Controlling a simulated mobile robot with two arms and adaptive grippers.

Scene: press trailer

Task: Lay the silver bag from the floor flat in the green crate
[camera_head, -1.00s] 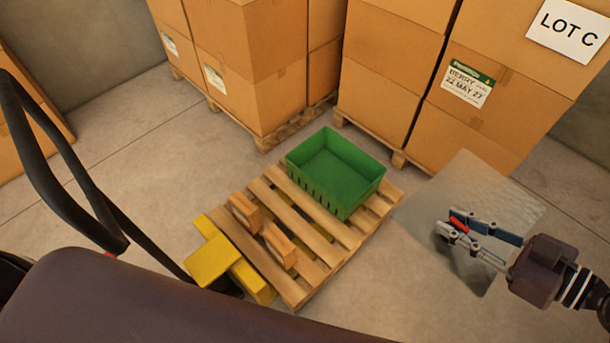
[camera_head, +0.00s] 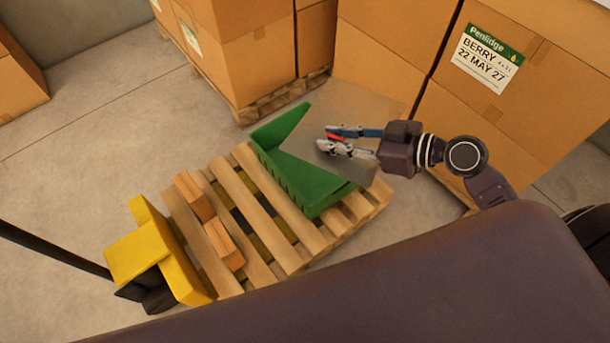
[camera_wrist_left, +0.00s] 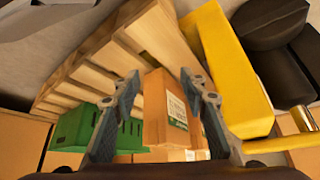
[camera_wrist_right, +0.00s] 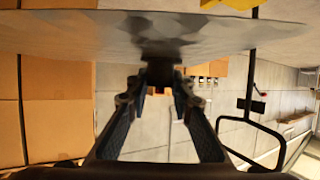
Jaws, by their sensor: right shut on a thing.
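The silver bag (camera_head: 300,135) is a flat grey sheet held over the green crate (camera_head: 292,183). It hides much of the crate's inside and its right part. My right gripper (camera_head: 325,141) is shut on the bag, above the crate; how far the bag is from the crate floor cannot be told. In the right wrist view the bag (camera_wrist_right: 85,32) spans the top as a thin, nearly edge-on sheet. My left gripper (camera_wrist_left: 162,82) is open and empty, and only its wrist view shows it. The crate (camera_wrist_left: 75,135) shows at the left there.
The crate stands on a wooden pallet (camera_head: 262,215). Two orange-brown blocks (camera_head: 224,243) lie on the pallet's left part. A yellow pallet truck (camera_head: 150,250) is at its left end. Stacked cartons (camera_head: 240,50) stand behind and to the right (camera_head: 450,120). Bare floor lies at the left.

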